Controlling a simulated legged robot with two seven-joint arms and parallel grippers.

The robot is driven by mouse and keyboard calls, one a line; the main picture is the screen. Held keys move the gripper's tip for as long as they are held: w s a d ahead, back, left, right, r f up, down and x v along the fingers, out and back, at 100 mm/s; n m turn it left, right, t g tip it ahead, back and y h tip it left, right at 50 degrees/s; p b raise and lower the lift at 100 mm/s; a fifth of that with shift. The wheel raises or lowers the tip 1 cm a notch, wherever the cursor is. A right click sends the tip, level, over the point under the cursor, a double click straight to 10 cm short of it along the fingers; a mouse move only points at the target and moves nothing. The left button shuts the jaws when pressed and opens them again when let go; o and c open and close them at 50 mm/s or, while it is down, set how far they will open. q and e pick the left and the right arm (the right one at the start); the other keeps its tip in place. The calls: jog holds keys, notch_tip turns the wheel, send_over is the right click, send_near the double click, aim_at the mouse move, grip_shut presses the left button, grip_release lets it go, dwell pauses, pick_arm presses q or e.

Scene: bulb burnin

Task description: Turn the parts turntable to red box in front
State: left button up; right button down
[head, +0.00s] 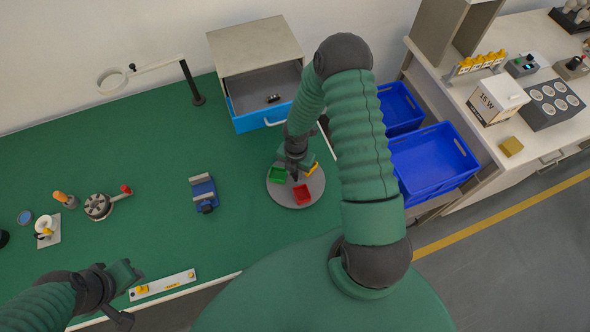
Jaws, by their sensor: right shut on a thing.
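The parts turntable (285,199) is a round grey disc on the green bench. A red box (302,194) sits on its near side, slightly right of the middle. A green box (277,174) is at its left and a yellow box (312,169) at its far right, partly hidden. My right gripper (294,179) reaches down over the turntable's middle and is shut on a part of it, which the gripper itself hides. My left gripper (138,272) is low at the left, over the bench's near edge, away from the turntable; its jaws are unclear.
An open drawer cabinet (254,47) stands behind the turntable. A blue vise-like device (204,193) is to its left. Blue crates (432,160) stand to the right, partly behind my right arm. A white strip (170,284) lies beside my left gripper.

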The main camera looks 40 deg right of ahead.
jog(key=shift+w+d+r+n, duration=0.15)
jog(key=shift+w+n, duration=0.15)
dwell(0.4)
jog(key=c, duration=1.3)
grip_release()
jog(key=shift+o, duration=0.7)
jog(key=shift+s, duration=0.15)
notch_tip(320, 180, up, 16)
jog(key=p, duration=0.1)
jog(key=shift+r, duration=0.25)
